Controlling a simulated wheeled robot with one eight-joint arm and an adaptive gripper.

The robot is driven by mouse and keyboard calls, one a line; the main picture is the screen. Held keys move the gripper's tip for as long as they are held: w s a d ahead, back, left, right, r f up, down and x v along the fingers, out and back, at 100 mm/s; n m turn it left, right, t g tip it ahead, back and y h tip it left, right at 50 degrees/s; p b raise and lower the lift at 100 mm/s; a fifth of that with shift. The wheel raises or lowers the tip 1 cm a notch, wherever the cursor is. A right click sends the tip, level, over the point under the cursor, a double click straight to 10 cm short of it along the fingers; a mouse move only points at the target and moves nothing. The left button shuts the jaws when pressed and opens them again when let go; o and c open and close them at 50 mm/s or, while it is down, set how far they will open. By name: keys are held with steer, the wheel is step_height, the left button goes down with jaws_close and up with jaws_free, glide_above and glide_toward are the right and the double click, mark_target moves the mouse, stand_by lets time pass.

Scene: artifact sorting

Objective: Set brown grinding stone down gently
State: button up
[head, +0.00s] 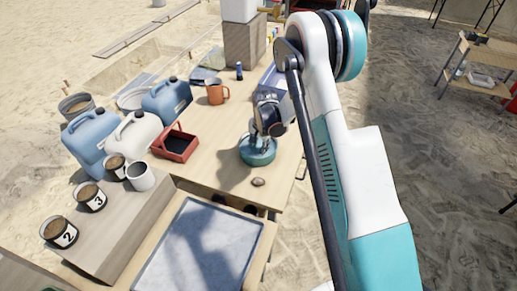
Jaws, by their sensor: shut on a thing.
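A red open box (175,146) stands left of the dish, with an orange mug (216,92) behind. Blue jugs (167,100) and numbered cups (90,197) stand further left. A grey-lined tray (205,250) is in front. Bare tabletop (222,128) lies between the box and dish.

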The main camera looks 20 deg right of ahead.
steer(key=shift+f, duration=0.1)
steer(key=o, duration=1)
steer(key=shift+c, duration=0.2)
